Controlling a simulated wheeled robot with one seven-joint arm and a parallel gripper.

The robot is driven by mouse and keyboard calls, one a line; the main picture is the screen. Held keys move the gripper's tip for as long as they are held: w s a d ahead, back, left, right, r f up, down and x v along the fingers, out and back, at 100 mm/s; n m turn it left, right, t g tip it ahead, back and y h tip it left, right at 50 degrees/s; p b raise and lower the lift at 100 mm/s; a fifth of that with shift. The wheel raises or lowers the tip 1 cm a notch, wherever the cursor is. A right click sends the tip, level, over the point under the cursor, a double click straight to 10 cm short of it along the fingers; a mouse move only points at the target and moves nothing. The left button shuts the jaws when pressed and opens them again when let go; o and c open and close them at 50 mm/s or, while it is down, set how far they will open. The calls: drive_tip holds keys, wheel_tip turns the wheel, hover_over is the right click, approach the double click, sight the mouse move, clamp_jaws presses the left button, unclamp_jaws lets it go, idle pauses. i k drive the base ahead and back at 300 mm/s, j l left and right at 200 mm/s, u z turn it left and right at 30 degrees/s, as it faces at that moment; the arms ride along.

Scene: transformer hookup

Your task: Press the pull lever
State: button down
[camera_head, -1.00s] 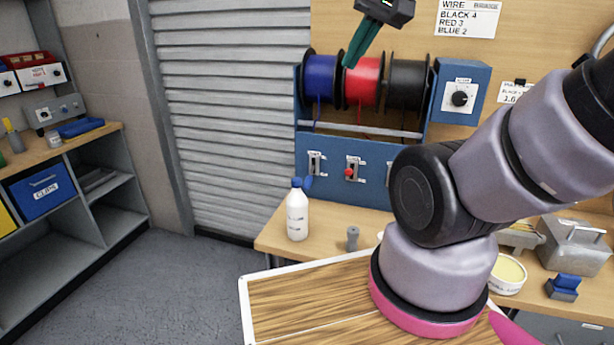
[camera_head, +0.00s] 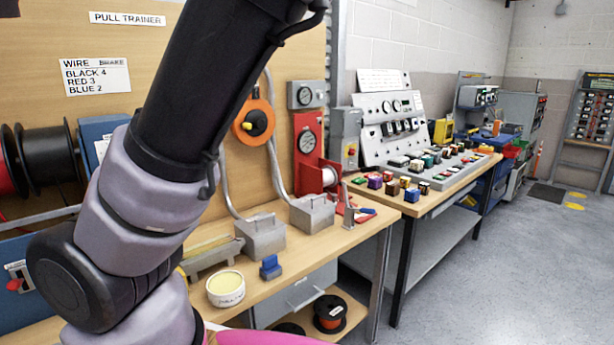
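No lever with a readable "pull lever" label shows. Under the "PULL TRAINER" sign (camera_head: 127,19), a red stand (camera_head: 309,140) carries a round gauge, with a white spool (camera_head: 328,177) at its foot. A small red-and-grey part (camera_head: 347,208) beside it may be a lever; it is too small to tell. At the left edge, a red-knobbed switch (camera_head: 14,284) sits on a plate on the blue panel. My gripper's fingers are out of view; I cannot tell whether the dark piece in the top left corner belongs to it. My arm covers much of the left half.
On the bench (camera_head: 340,240) stand two grey boxes (camera_head: 262,236), a blue block (camera_head: 270,267) and a round tub (camera_head: 226,288). An orange disc (camera_head: 252,122) hangs on the board. A console bench (camera_head: 440,196) stands to the right. Floor at right (camera_head: 520,260) is clear.

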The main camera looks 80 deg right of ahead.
sight(376, 168)
drive_tip(key=z, duration=2.95)
drive_tip(key=u, duration=1.7)
drive_tip(key=l, duration=1.6)
